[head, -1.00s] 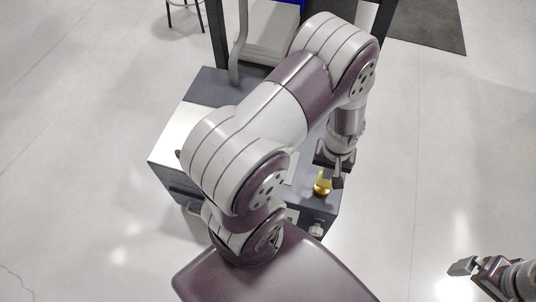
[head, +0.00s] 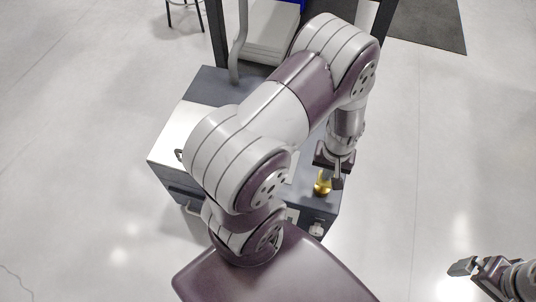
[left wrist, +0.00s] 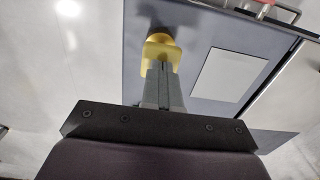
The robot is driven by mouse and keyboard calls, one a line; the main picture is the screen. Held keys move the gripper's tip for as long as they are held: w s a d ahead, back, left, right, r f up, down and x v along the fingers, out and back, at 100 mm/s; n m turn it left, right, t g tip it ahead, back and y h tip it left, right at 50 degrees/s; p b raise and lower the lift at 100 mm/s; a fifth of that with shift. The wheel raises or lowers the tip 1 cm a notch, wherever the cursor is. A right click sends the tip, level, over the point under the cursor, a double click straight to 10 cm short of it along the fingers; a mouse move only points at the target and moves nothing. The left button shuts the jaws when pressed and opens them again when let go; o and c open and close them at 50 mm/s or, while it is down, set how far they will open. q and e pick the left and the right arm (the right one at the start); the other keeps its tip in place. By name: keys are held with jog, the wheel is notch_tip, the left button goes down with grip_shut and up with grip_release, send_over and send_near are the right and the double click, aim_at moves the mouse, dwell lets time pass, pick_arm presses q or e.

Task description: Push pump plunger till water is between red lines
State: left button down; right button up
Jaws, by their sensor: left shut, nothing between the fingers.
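The yellow pump plunger (head: 322,188) stands at the right front part of the grey machine top. My left gripper (head: 337,182) is shut and empty, right at the plunger in the head view. In the left wrist view, the closed fingers (left wrist: 162,82) point at the yellow plunger (left wrist: 160,51) and overlap its near side; whether they touch it I cannot tell. My right gripper (head: 464,267) is far off at the lower right, over the floor, and its opening is unclear. No water or red lines show in either view; my left arm hides much of the machine.
The grey machine top (head: 213,88) carries a white panel (head: 183,133) at its left. A pale square plate (left wrist: 230,75) lies beside the plunger in the left wrist view. Dark posts (head: 218,30) rise behind. The floor on the right is clear.

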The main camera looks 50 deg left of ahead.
pick_arm(q)
jog(key=shift+f+b, duration=1)
jog(key=shift+f, duration=0.8)
jog(key=shift+r, duration=0.2)
notch_tip(320, 180, up, 9)
jog(key=p, duration=0.9)
jog(key=shift+p, duration=0.35)
